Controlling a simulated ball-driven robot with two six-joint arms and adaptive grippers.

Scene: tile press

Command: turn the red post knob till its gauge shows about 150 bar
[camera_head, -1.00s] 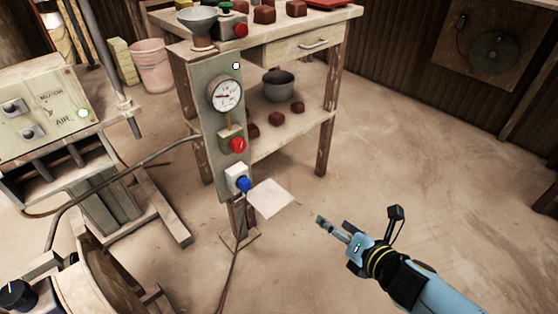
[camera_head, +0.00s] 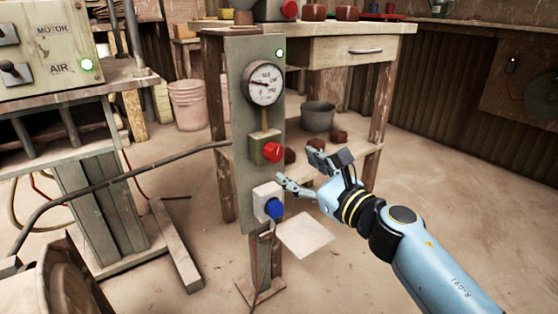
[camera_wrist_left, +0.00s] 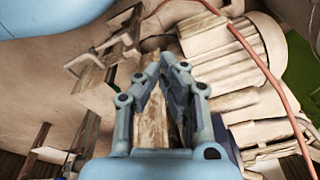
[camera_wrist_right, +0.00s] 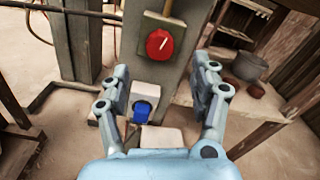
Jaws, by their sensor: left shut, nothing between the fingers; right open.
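The red post knob (camera_head: 273,151) sits on a small box on the grey-green post (camera_head: 240,110). The round white gauge (camera_head: 263,83) is above it, its dark needle pointing left; the numbers are too small to read. A blue knob (camera_head: 275,209) on a white box is below. My right gripper (camera_head: 298,167) is open and empty, just right of the post, near the height between the two knobs. In the right wrist view the red knob (camera_wrist_right: 160,43) lies ahead, beyond and above the open fingers, with a pale mark on its face. My left gripper (camera_wrist_left: 165,68) is shut and empty, away from the post.
A workbench (camera_head: 312,30) with a drawer and a lower shelf stands behind the post. A metal pot (camera_head: 318,116) and dark red blocks sit on that shelf. The MOTOR/AIR panel (camera_head: 50,45) is at left. A cable runs to the post. Floor at right is clear.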

